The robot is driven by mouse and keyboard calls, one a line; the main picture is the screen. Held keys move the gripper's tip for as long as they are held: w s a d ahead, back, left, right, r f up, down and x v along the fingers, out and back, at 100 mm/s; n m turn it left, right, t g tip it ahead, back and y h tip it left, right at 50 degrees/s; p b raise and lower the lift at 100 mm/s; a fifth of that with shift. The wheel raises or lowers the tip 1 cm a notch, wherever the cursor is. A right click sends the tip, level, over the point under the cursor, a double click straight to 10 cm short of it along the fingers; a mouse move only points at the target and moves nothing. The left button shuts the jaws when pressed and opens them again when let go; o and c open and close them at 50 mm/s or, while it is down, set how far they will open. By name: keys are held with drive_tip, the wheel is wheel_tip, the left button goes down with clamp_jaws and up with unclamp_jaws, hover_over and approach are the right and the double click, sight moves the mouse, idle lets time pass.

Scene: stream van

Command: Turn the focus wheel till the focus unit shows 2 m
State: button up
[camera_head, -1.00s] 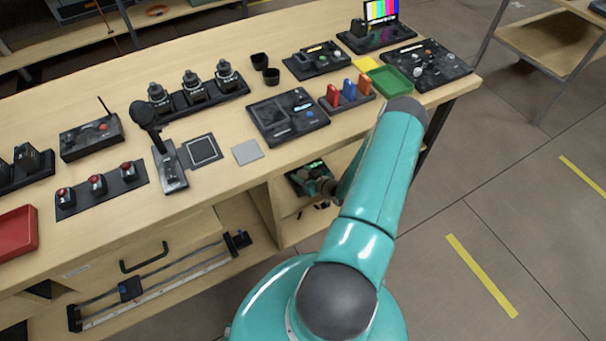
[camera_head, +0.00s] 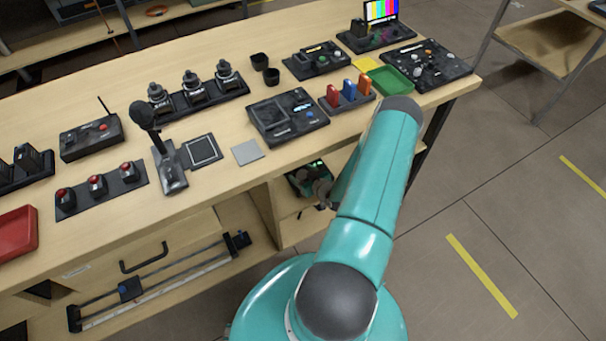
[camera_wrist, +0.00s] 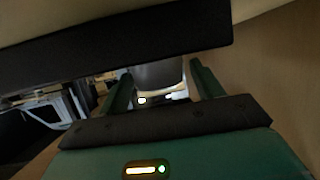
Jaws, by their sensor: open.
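In the wrist view my gripper (camera_wrist: 160,88) is open, with one green finger on each side. A rounded dark grey part (camera_wrist: 158,76), possibly the focus wheel, shows between and beyond the fingers. I cannot tell whether the fingers touch it.
A dark slab (camera_wrist: 120,50) crosses close above the fingers in the wrist view. The wooden bench top (camera_head: 215,205) overhangs the shelf and carries several control panels, a microphone (camera_head: 143,115) and a green tray (camera_head: 390,80).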

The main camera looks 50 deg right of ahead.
drive_tip(key=v, duration=1.3)
drive_tip(key=shift+s+r, duration=0.25)
drive_tip(key=shift+s, duration=0.05)
drive_tip(key=shift+s, duration=0.15)
